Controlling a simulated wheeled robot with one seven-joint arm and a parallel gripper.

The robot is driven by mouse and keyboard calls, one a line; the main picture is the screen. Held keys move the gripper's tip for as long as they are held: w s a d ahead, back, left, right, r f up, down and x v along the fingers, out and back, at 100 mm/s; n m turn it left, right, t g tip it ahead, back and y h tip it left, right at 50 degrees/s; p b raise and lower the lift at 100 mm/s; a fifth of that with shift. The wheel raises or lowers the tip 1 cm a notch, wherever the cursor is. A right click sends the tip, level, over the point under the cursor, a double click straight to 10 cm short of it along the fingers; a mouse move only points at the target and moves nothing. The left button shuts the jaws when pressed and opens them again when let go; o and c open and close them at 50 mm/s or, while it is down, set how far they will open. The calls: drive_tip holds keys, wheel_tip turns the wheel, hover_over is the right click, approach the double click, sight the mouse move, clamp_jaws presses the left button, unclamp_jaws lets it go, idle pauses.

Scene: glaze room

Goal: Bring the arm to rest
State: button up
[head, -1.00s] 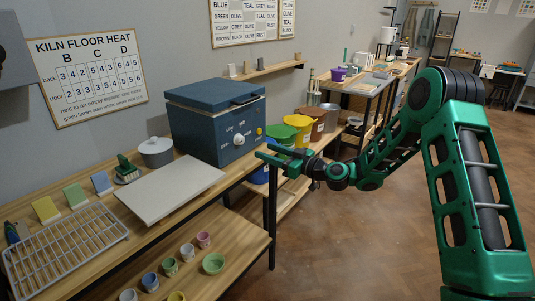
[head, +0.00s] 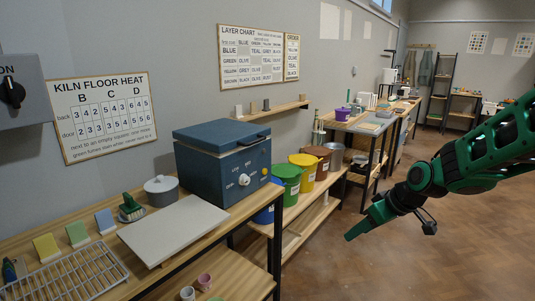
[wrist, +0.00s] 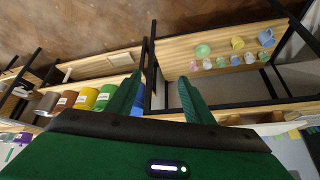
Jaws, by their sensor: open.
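My green arm comes in from the right edge of the head view. My gripper (head: 356,229) hangs over the floor in front of the row of buckets, apart from the tables and shelves, fingers pointing down and left. In the wrist view its two green fingers (wrist: 158,100) stand wide apart with nothing between them. It is open and empty.
A worktable with a blue kiln (head: 223,160), a white board (head: 173,228) and a wire rack (head: 70,277) stands at the left. Cups (wrist: 222,58) sit on its lower shelf. A green bucket (head: 286,180) stands among others on a low shelf. The wooden floor (head: 330,265) is clear.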

drive_tip(key=s+d+r+m+g+h, duration=0.1)
drive_tip(key=s+d+m, duration=0.3)
drive_tip(key=s, duration=0.7)
drive_tip(key=s+d+r+m+g+h, duration=0.1)
drive_tip(key=s+d+m, duration=0.3)
drive_tip(key=s, duration=0.7)
drive_tip(key=s+d+r+m+g+h, duration=0.1)
drive_tip(key=s+d+m+g, duration=0.2)
drive_tip(key=s+d, duration=0.3)
drive_tip(key=s+m, duration=0.1)
drive_tip(key=s, duration=0.4)
drive_tip(key=shift+s+d+h, duration=0.15)
drive_tip(key=shift+s+h, duration=0.05)
drive_tip(key=shift+h, duration=0.1)
drive_tip(key=c, duration=0.4)
